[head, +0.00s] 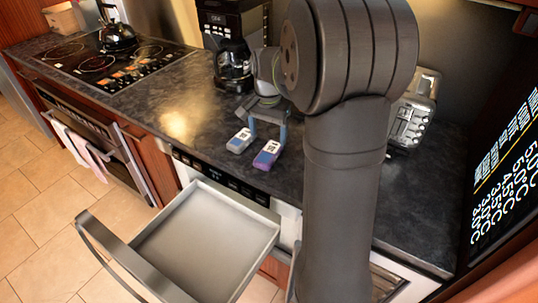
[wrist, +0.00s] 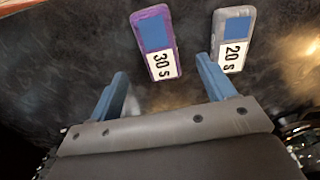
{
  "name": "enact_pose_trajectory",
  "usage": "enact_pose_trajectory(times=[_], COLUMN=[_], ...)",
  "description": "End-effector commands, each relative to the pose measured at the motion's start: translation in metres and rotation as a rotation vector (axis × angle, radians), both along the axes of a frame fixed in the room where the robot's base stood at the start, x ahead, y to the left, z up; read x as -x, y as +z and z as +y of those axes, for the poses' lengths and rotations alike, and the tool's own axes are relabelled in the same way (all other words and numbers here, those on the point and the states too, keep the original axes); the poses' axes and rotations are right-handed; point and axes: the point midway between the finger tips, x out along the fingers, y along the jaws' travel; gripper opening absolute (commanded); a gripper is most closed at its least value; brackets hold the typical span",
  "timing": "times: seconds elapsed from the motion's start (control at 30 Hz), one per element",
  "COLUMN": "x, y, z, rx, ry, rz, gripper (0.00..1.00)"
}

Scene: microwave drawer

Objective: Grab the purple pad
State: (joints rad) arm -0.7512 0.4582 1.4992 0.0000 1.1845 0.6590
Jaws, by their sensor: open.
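The purple pad (head: 267,155) lies flat on the dark countertop near its front edge. In the wrist view the purple pad (wrist: 155,40) shows a blue square and a white "30 s" label. A grey pad (head: 240,140) lies beside it, apart from it; in the wrist view this grey pad (wrist: 233,38) reads "20 s". My gripper (head: 268,134) is open and empty above the counter, close to the purple pad. In the wrist view the gap of my gripper (wrist: 162,72) faces the purple pad, which lies just beyond the blue fingertips. The right finger is close to the grey pad.
The open microwave drawer (head: 205,240) sticks out below the counter edge. A coffee maker (head: 232,60) stands behind my gripper, and a toaster (head: 412,112) stands right of my arm. A cooktop (head: 110,62) with a kettle (head: 116,34) is at the left. Counter left of the pads is clear.

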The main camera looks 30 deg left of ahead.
Motion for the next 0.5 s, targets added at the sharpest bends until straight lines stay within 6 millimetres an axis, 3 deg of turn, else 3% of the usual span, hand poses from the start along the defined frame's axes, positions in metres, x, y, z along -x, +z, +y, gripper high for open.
enact_pose_trajectory(times=[0.27,0.5], x=[0.000,-0.002], y=[-0.022,-0.057], z=[-0.001,-0.002], rx=[0.002,0.001], ry=[-0.001,0.000], rz=[0.002,0.002], gripper=[0.75,0.75])
